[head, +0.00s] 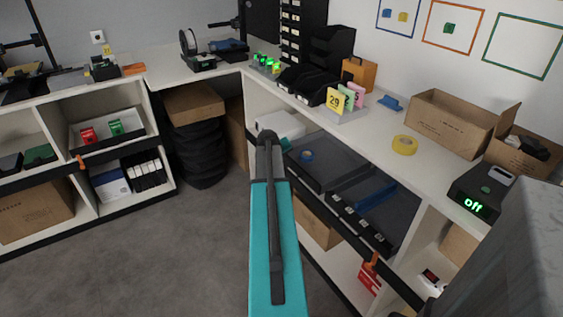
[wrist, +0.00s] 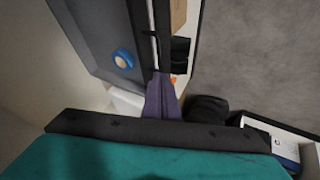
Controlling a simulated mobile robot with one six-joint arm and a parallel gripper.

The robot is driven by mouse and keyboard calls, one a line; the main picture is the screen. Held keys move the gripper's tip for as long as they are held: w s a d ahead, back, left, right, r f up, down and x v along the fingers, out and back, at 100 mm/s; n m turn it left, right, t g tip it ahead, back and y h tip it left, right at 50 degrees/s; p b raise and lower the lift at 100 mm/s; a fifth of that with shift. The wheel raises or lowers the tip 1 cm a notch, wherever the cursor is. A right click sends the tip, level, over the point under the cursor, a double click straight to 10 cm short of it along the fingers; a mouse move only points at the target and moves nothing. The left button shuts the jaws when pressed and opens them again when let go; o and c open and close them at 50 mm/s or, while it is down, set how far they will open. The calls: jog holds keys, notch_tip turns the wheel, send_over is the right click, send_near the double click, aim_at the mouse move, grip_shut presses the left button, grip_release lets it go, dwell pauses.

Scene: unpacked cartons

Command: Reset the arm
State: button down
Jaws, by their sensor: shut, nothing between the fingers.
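My arm's teal link reaches forward over the floor in the head view, alongside the right-hand counter. The fingers of my gripper (wrist: 161,82) show in the wrist view as one narrow grey-purple wedge, shut with nothing held. They are near a dark tray (wrist: 88,32) with a blue tape roll (wrist: 122,59) in it. I cannot tell whether they touch its edge. In the head view my gripper cannot be made out clearly beyond the arm.
Left shelves (head: 150,130) hold boxes. A carton (head: 193,103) tops a black stack (head: 197,152). The grey floor (head: 165,255) is clear.

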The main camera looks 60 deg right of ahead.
jog(key=w+a+f+n+y+p, duration=0.1)
jog(key=w+a+f+n, duration=0.1)
jog(key=w+a+f, duration=0.45)
jog(key=w+a+f+n+y, duration=0.15)
jog(key=w+a+f, duration=0.25)
jog(key=w+a, duration=0.6)
jog(key=a+f+n+y+p, duration=0.1)
jog(key=a+f, duration=0.4)
jog(key=a, duration=0.7)
jog(key=a+f+n+y+p, duration=0.1)
jog(key=a+f+n, duration=0.1)
jog(key=a+f, duration=0.65)
jog(key=s+a+f+n+g+y, duration=0.1)
jog(key=s+a+f, duration=0.1)
jog(key=s+a, duration=0.45)
jog(key=s+a+f+g, duration=0.1)
jog(key=s+a+f, duration=0.15)
jog(key=a, duration=0.75)
jog(key=s+a+f+n+g+y, duration=0.1)
jog(key=s+a, duration=0.4)
jog(key=a, duration=0.4)
jog(key=s+a+g, duration=0.2)
jog(key=s+a, duration=0.2)
jog(key=s, duration=0.4)
jog(key=s+a+m+g+p, duration=0.1)
jog(key=s+a, duration=0.3)
jog(key=s, duration=0.5)
jog(key=shift+s+a+g+y, duration=0.2)
jog(key=shift+g+y, duration=0.15)
jog(key=shift+g, duration=0.05)
